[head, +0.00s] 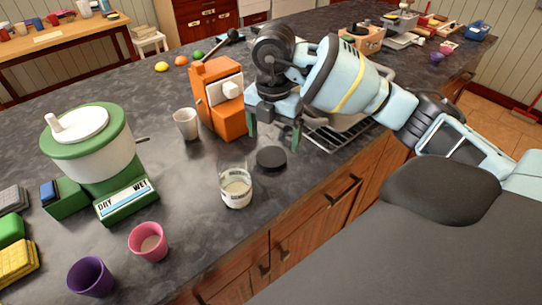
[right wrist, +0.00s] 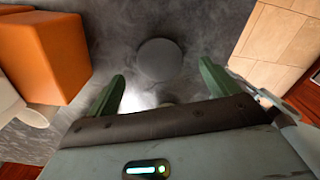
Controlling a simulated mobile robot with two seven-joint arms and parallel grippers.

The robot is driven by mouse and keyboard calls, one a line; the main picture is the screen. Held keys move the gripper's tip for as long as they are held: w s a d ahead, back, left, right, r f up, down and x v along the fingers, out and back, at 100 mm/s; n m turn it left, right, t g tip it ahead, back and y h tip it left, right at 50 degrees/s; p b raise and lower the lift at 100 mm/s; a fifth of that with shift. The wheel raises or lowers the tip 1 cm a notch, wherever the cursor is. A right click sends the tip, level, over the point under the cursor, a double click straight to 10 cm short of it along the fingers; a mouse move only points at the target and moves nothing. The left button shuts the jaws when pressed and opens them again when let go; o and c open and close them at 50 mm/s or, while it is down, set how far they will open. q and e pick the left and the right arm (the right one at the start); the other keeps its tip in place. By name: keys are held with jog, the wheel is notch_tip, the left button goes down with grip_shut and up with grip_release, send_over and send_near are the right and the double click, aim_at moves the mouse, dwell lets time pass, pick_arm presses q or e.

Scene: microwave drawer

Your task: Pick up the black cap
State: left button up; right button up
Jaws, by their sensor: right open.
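My left gripper is not in view.
An orange coffee machine (head: 221,100) and a white cup (head: 187,124) stand left of my right gripper. A sink with a rack (head: 335,137) is to its right. A green-and-white grinder (head: 95,150), a pink cup (head: 148,241) and a purple cup (head: 90,277) stand at the left.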

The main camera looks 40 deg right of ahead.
aim_at(274, 153)
jog(key=shift+f, duration=0.4)
notch_tip(274, 153, down, 4)
jog(key=shift+w+d+f, duration=0.15)
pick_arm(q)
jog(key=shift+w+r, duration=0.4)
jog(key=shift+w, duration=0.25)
pick_arm(e)
jog(key=shift+c, duration=0.8)
jog(key=c, duration=0.9)
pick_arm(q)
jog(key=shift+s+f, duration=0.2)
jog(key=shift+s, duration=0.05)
